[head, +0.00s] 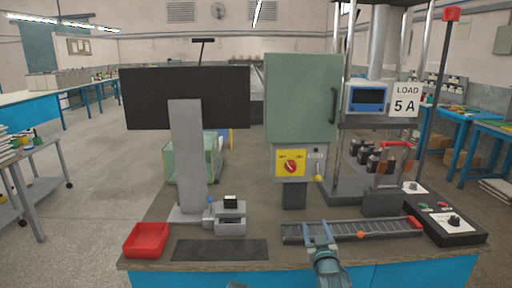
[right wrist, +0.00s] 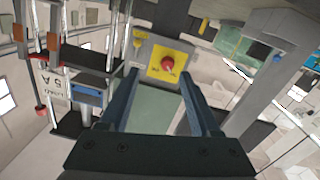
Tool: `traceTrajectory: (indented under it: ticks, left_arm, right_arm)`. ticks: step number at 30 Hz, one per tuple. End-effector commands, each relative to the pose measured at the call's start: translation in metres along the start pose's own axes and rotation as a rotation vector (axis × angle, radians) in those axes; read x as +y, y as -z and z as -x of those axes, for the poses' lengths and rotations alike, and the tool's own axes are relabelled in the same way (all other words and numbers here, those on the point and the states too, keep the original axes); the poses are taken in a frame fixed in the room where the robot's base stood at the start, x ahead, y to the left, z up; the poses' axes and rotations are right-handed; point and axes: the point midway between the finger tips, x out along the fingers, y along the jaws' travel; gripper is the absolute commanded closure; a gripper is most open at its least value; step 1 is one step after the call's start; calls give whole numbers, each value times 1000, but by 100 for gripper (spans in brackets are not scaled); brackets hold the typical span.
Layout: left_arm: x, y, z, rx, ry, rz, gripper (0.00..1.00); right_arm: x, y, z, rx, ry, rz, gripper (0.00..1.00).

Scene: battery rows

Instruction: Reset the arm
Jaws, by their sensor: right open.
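My right gripper (head: 318,236) is at the front edge of the bench, in front of a dark ribbed rail (head: 386,229). Its two fingers point away from me and overlap the rail in the head view; I cannot tell whether they touch it. In the right wrist view the gripper (right wrist: 163,85) has its fingers wide apart with nothing between them. Beyond them is a yellow switch panel with a red knob (right wrist: 168,64). A small piece at the bottom edge of the head view may be part of my left arm; the left gripper does not show.
On the bench are a red tray (head: 147,240), a dark mat (head: 221,250), a grey fixture (head: 230,219), a monitor (head: 150,98), a green cabinet (head: 300,95), a load tester (head: 367,97) and a black control box (head: 448,222). The bench's front edge is close to me.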

Motion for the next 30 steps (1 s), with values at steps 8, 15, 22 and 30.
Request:
traceTrajectory:
  ticks: [8, 15, 22, 30]
  left_arm:
    - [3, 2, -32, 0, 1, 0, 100]
    - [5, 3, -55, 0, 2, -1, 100]
    - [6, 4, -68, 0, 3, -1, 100]
    - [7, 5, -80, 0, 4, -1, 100]
  right_arm:
    - [-84, -123, 31, -481, 150, 3, 36]
    - [-145, -219, 116, -978, 267, 67, 36]
    - [-164, -254, 183, -1275, 314, 135, 36]
    - [-172, -271, 243, -1520, 339, 210, 36]
